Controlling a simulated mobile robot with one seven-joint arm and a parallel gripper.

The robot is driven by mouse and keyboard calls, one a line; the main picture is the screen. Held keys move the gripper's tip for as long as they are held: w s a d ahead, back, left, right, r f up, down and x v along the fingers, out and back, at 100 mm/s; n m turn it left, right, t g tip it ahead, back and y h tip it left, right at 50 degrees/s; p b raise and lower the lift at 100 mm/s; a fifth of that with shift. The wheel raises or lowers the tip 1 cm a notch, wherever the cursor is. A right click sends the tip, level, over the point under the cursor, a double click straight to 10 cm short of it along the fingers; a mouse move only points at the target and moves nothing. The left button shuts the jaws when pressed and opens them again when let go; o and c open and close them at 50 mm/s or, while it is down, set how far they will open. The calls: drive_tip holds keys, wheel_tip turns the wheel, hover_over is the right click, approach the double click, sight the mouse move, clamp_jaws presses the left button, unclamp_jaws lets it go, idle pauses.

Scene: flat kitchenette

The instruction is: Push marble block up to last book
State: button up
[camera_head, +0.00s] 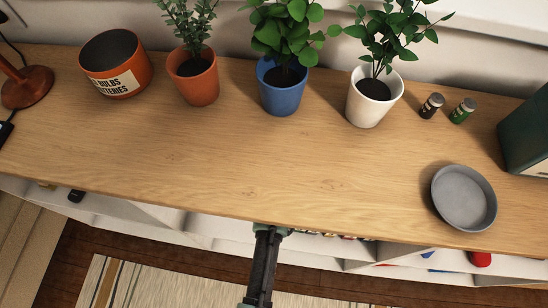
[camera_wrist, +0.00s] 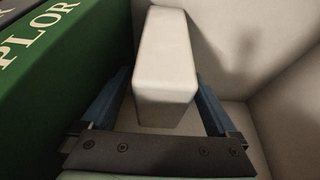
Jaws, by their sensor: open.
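The marble block (camera_wrist: 165,60) is a pale, upright block in the middle of the wrist view. My gripper (camera_wrist: 165,82) is open, with one blue finger on each side of the block; I cannot tell whether either finger touches it. A green book (camera_wrist: 50,80) with pale lettering stands to the left of the block, with the left finger between them in the picture. In the head view my arm's end reaches under the tabletop's front edge, so the fingers and block are hidden there.
White shelf walls (camera_wrist: 290,110) close in on the right in the wrist view. Above, the wooden tabletop (camera_head: 240,165) carries three potted plants, an orange tin (camera_head: 115,65), two small jars and a grey dish (camera_head: 464,198). A red object (camera_head: 480,259) sits on the lower shelf.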

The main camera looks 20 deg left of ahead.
drive_tip(key=s+d, duration=0.1)
drive_tip(key=s, duration=0.3)
drive_tip(key=s+d, duration=0.1)
drive_tip(key=s, duration=0.2)
drive_tip(key=s+d+p, duration=0.1)
drive_tip(key=s, duration=0.3)
drive_tip(key=shift+s+d+r, duration=0.15)
drive_tip(key=shift+s, duration=0.2)
